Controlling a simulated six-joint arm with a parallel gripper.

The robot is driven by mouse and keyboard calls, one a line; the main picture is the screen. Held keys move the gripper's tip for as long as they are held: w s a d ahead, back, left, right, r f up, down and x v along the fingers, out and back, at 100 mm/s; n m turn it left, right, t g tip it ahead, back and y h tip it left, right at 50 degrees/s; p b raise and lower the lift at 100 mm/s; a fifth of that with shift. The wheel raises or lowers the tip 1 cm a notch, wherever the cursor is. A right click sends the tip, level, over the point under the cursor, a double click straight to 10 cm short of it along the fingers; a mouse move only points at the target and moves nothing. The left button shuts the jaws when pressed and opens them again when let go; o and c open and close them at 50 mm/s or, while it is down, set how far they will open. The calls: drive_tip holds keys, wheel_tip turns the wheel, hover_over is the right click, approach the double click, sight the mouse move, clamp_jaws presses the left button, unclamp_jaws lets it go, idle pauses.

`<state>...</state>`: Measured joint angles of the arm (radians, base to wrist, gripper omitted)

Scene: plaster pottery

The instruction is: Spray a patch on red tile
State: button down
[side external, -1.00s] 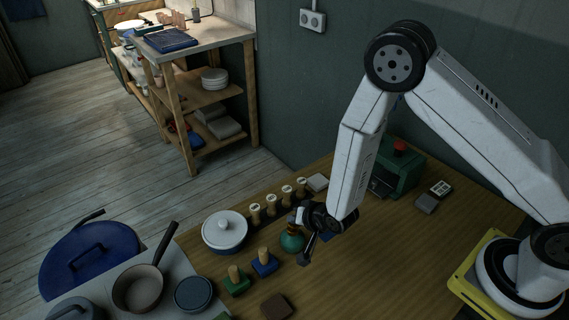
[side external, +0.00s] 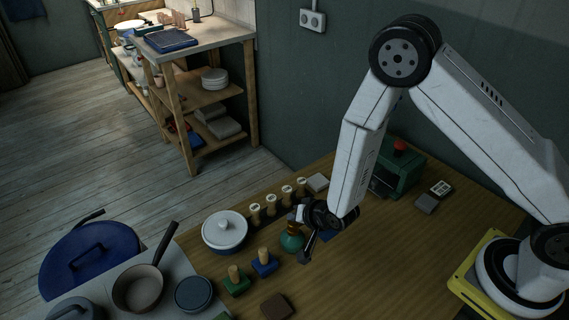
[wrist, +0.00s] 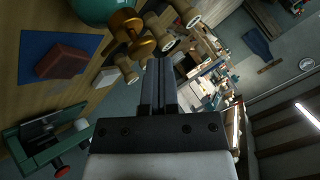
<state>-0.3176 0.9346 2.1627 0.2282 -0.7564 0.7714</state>
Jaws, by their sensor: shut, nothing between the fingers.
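The spray bottle (side external: 291,240) has a round teal body and stands on the wooden table. In the wrist view its teal body (wrist: 100,8) is cut off by the top edge, with a brass top (wrist: 130,32) beside my fingers. The red tile (wrist: 62,63) lies on a blue mat (wrist: 32,50) at the left of the wrist view. In the side view a little of the mat shows behind my wrist, and I cannot make out the tile there. My gripper (side external: 302,259) is shut and empty, just right of the bottle. Its fingers (wrist: 158,84) are together.
Several wooden-handled stamps (side external: 271,209) stand in a row behind the bottle. A white-lidded pot (side external: 225,229), a green stamp (side external: 237,283) and a blue stamp (side external: 264,264) are to the left. A brown block (side external: 277,306) lies in front. A green machine (side external: 402,172) stands behind.

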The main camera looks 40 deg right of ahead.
sight(295, 224)
drive_tip(key=shift+r, duration=0.15)
drive_tip(key=shift+r, duration=2.9)
idle(0.9)
wheel_tip(295, 224, up, 3)
drive_tip(key=shift+f, duration=0.1)
drive_tip(key=shift+f, duration=0.15)
drive_tip(key=shift+f, duration=4.25)
drive_tip(key=shift+f, duration=0.25)
